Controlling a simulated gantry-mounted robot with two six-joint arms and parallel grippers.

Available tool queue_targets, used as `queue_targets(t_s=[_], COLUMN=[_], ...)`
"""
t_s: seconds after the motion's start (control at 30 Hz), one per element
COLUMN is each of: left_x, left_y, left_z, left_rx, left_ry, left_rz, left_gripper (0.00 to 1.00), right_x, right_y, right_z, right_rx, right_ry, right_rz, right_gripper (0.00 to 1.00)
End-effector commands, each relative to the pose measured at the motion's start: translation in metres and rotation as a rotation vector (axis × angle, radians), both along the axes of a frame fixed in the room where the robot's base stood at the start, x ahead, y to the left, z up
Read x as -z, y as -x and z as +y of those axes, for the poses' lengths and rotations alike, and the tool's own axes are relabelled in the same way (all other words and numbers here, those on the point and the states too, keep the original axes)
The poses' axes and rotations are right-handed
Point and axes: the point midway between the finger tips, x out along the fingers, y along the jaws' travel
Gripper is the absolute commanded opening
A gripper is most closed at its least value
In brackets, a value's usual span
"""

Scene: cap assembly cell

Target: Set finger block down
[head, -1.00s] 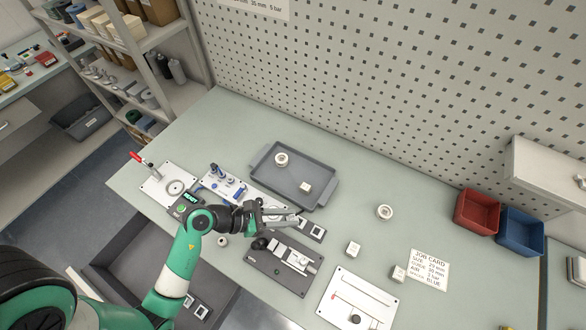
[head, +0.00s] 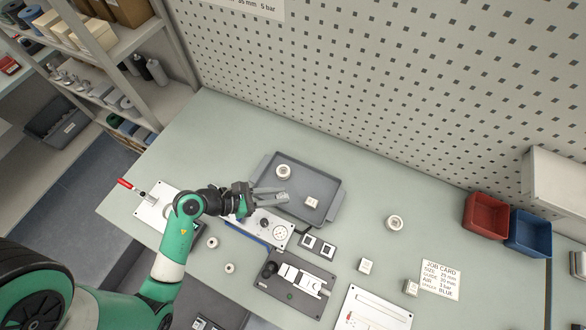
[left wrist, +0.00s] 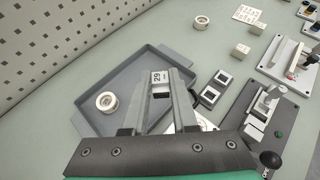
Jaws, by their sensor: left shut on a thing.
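My left gripper (head: 284,198) reaches over the near left part of the grey tray (head: 334,203) in the head view. In the left wrist view its two fingers (left wrist: 162,78) are closed on a pale block marked 29 (left wrist: 161,77). The tray (left wrist: 92,83) lies below the block; whether the block touches it I cannot tell. A white ring (head: 283,171) sits in the tray, left of the fingers in the left wrist view (left wrist: 107,101). My right gripper is not in view.
A dark fixture (head: 288,296) and a two-window plate (head: 318,247) stand near the tray. White blocks (head: 365,265) and a ring (head: 394,222) lie to the right. Red (head: 486,214) and blue (head: 527,232) bins stand far right.

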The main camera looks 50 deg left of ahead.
Motion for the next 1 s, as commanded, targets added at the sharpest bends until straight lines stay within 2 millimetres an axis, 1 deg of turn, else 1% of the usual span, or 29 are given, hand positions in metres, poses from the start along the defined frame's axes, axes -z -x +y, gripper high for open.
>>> queue_targets(t_s=[0.07, 0.17, 0.37, 0.43, 0.5, 0.6, 0.7, 0.87, 0.93, 1.0], left_x=[0.002, 0.01, 0.037, 0.048, 0.068, 0.085, 0.093, 0.095, 0.103, 0.117], left_y=[-0.004, -0.019, -0.069, -0.087, -0.097, -0.111, -0.119, -0.121, -0.125, -0.125], left_z=[0.002, 0.01, 0.035, 0.044, 0.049, 0.057, 0.061, 0.062, 0.064, 0.064], left_rx=[0.0, 0.001, 0.002, 0.002, 0.0, 0.0, 0.0, 0.0, 0.001, 0.0], left_ry=[0.0, -0.002, -0.002, -0.001, 0.001, 0.001, 0.0, 0.0, 0.0, 0.001], left_rz=[-0.001, -0.003, -0.002, -0.001, 0.0, 0.0, -0.001, -0.001, 0.0, 0.003], left_gripper=[0.0, 0.0, 0.0, 0.0, 0.0, 0.0, 0.0, 0.0, 0.0, 0.0], right_x=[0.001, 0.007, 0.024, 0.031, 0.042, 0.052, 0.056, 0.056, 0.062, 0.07], right_y=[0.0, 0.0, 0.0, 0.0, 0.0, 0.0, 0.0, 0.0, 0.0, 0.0], right_z=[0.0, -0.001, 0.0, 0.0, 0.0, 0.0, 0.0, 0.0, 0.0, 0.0], right_rx=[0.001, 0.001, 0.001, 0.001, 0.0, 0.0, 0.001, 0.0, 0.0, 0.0], right_ry=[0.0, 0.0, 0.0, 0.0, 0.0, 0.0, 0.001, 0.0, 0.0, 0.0], right_rz=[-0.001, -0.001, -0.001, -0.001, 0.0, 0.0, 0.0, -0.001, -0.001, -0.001], right_gripper=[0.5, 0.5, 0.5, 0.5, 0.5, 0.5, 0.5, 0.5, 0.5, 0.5])
